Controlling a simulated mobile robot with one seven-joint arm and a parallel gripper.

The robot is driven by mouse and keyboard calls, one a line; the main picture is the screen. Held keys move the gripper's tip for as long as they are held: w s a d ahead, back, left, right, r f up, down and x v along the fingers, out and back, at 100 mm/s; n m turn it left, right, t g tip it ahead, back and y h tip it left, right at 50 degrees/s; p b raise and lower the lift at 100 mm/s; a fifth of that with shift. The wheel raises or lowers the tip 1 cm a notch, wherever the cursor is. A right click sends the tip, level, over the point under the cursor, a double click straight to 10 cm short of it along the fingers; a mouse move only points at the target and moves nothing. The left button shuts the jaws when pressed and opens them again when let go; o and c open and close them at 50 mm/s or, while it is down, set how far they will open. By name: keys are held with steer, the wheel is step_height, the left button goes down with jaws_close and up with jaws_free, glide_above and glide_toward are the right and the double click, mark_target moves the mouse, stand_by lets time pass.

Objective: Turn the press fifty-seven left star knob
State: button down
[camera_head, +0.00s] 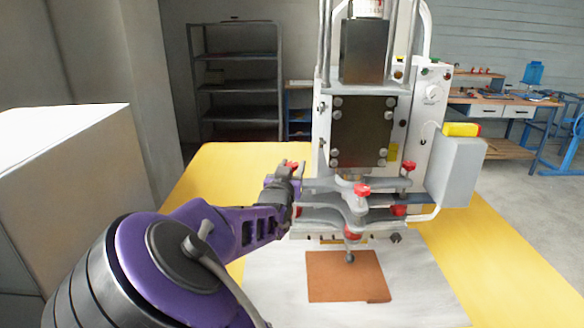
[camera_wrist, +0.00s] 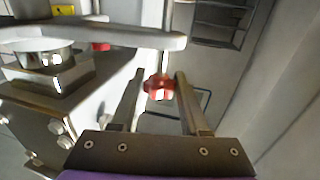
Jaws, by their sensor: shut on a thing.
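The press (camera_head: 365,130) is a white machine with a dark front plate and several red star knobs. The left star knob (camera_head: 291,165) is red and sits at the left end of the press's upper grey arm. My gripper (camera_head: 284,182) reaches it from the left and is shut on it. In the wrist view the red knob (camera_wrist: 158,86) sits between my two fingers (camera_wrist: 157,76), near their tips. The fingers hide part of the knob in the head view. Its exact turn angle cannot be told.
More red knobs sit at the press's front (camera_head: 361,190) and right (camera_head: 408,166). A brown plate (camera_head: 345,277) lies on the pale base below. A grey box (camera_head: 458,175) is on the right side. Shelves (camera_head: 238,85) and a workbench (camera_head: 500,106) stand behind.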

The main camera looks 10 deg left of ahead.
steer(key=shift+d+f+n+y+b, duration=0.2)
steer(key=shift+n+y+b, duration=0.4)
steer(key=shift+y+b, duration=0.45)
steer(key=shift+w+r+n+g+y, duration=0.15)
steer(key=shift+n+g+y, duration=0.25)
steer(key=shift+n+y, duration=0.85)
steer(key=shift+a+n+g+y, duration=0.1)
steer(key=shift+n+g+y, duration=0.2)
steer(key=shift+y, duration=0.6)
steer(key=shift+c, duration=2.1)
jaws_free()
steer(key=shift+a, duration=0.1)
steer(key=shift+s, duration=0.2)
steer(key=v, duration=1.7)
steer(key=shift+d+p, duration=0.25)
steer(key=shift+p, duration=0.05)
